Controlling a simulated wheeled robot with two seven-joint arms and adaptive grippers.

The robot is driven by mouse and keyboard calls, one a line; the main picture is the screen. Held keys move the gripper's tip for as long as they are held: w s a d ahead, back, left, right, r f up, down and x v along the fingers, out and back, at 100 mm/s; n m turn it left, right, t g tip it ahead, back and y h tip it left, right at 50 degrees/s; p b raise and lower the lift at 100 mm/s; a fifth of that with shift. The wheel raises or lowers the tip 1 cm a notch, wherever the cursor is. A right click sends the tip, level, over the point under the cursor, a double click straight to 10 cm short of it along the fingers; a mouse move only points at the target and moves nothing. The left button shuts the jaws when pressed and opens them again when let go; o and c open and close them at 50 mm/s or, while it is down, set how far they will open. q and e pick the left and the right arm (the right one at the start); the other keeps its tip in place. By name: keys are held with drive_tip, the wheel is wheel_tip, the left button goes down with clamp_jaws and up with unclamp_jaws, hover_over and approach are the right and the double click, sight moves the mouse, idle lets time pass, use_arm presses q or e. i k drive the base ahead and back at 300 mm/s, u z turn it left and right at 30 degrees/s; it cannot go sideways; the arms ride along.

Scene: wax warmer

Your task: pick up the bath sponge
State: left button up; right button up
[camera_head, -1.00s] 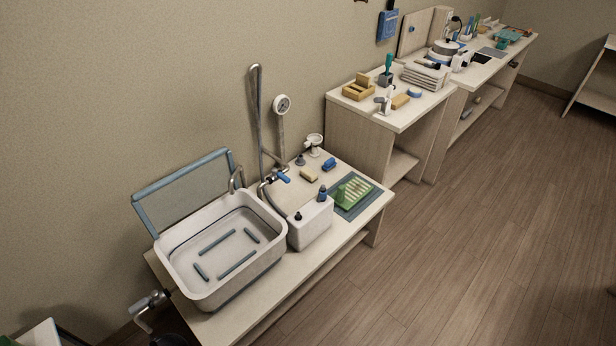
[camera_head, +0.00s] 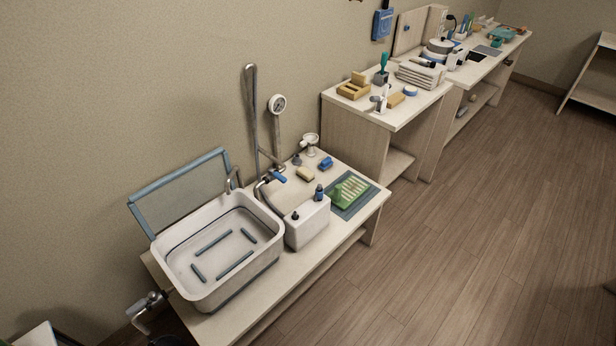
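A small tan-yellow block (camera_head: 305,174) that looks like a sponge lies on the near bench, behind the white box and in front of the wall. A small blue block (camera_head: 326,163) lies just to its right. I cannot tell for certain which of the two is the bath sponge. Nothing touches either block. Neither of my grippers shows in this view.
A white basin (camera_head: 167,254) fills the bench's left part. A white box (camera_head: 308,226), a blue-handled tap (camera_head: 278,177), a gauge (camera_head: 277,104) and a green ribbed piece on a grey mat (camera_head: 369,199) stand around the blocks. Floor (camera_head: 430,260) in front is clear.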

sight(307, 175)
drive_tip(key=z, duration=1.45)
drive_tip(key=i, duration=1.8)
drive_tip(key=u, duration=2.95)
